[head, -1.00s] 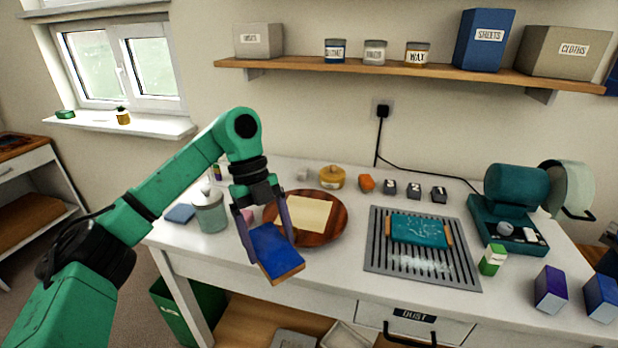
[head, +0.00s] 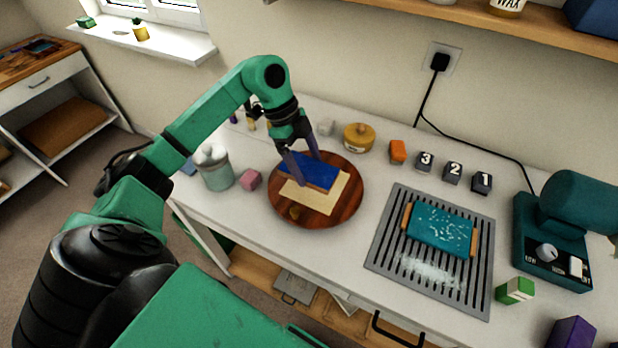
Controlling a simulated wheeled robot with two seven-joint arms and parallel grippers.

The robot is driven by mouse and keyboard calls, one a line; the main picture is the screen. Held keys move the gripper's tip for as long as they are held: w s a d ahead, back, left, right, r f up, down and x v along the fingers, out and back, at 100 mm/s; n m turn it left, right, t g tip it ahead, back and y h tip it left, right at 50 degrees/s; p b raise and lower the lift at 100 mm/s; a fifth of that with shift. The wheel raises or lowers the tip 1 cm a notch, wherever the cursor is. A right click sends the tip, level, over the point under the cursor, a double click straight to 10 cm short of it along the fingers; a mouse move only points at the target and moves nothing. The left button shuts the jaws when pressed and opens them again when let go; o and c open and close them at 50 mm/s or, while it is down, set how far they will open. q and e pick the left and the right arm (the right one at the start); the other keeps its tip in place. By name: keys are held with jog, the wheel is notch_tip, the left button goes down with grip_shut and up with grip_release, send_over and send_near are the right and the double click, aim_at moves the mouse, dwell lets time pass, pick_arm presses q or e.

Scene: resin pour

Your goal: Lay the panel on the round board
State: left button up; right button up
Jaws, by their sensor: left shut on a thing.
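The blue panel (head: 312,174) has a thin wooden edge. My left gripper (head: 304,163) is shut on it near its back edge. The panel is over the round wooden board (head: 349,203), above a cream sheet (head: 311,201) that lies on the board. It covers the back part of the sheet. I cannot tell whether the panel touches the sheet. A dark amber spot (head: 294,213) shows near the board's front edge. My right gripper is not in view.
A slatted grey rack (head: 395,255) with a teal panel (head: 441,228) is to the right. Numbered blocks (head: 453,172) stand behind the rack.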

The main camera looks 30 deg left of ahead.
aim_at(314, 193)
pick_arm(q)
notch_tip(314, 193, down, 7)
jog(key=shift+d+f+p, duration=0.15)
jog(key=shift+p, duration=0.55)
jog(key=shift+w+f, duration=0.15)
jog(key=shift+f, duration=0.05)
jog(key=o, duration=1.2)
jog(key=shift+c, duration=0.2)
jog(key=b+v, duration=0.2)
jog(key=v, duration=0.4)
jog(key=b+v, duration=0.1)
jog(key=v, duration=0.5)
jog(key=shift+w+b, duration=0.1)
jog(key=shift+b, duration=0.25)
